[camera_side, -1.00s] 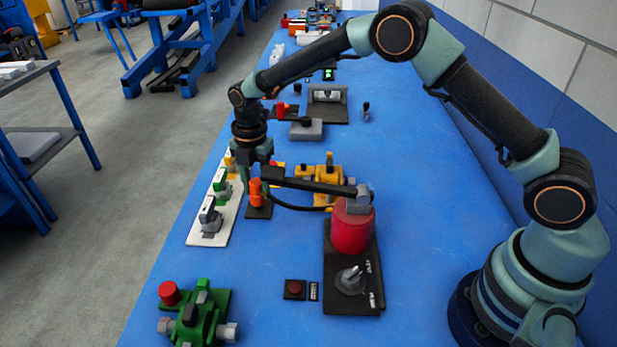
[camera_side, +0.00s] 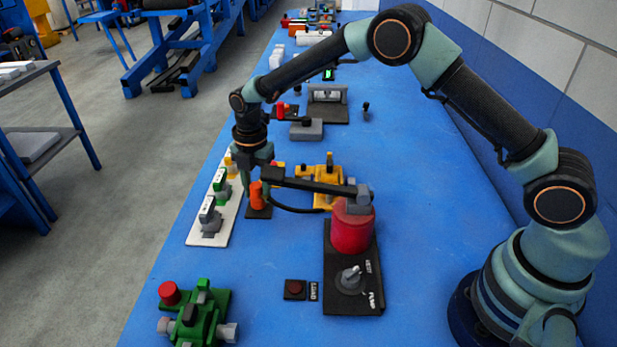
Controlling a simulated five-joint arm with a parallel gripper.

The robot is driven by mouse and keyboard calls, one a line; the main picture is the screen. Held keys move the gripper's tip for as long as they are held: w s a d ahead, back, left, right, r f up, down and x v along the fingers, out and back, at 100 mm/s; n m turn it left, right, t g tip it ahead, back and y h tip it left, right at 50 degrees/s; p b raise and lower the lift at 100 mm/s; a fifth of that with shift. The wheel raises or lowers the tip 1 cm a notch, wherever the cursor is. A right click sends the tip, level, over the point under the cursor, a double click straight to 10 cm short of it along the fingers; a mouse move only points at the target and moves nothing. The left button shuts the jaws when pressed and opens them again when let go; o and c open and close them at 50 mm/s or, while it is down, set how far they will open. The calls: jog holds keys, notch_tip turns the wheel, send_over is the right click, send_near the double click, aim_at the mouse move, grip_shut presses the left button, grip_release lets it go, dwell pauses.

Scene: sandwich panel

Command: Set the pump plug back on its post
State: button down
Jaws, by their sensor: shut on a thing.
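My gripper (camera_side: 256,178) is at the left middle of the side view, pointing down. It is shut on an orange plug (camera_side: 255,194), whose top is partly hidden by the fingers. The plug is upright at a small black base (camera_side: 259,212). I cannot tell whether it sits fully on a post there, as the post is hidden. A dark cable (camera_side: 298,209) curves from beside the plug toward the red cylinder (camera_side: 351,229).
A black bar (camera_side: 310,186) runs from beside my gripper to the red cylinder's top. A black panel (camera_side: 341,300) with a grey knob (camera_side: 350,279) is in front. A white strip (camera_side: 207,241) stands left, a yellow fixture (camera_side: 325,190) behind.

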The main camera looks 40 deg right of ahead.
aim_at(257, 184)
jog(key=shift+f, duration=0.3)
dwell(0.6)
jog(key=shift+c, duration=1.8)
grip_release()
jog(key=o, duration=0.3)
jog(key=shift+r, duration=3.75)
jog(key=shift+r, duration=0.1)
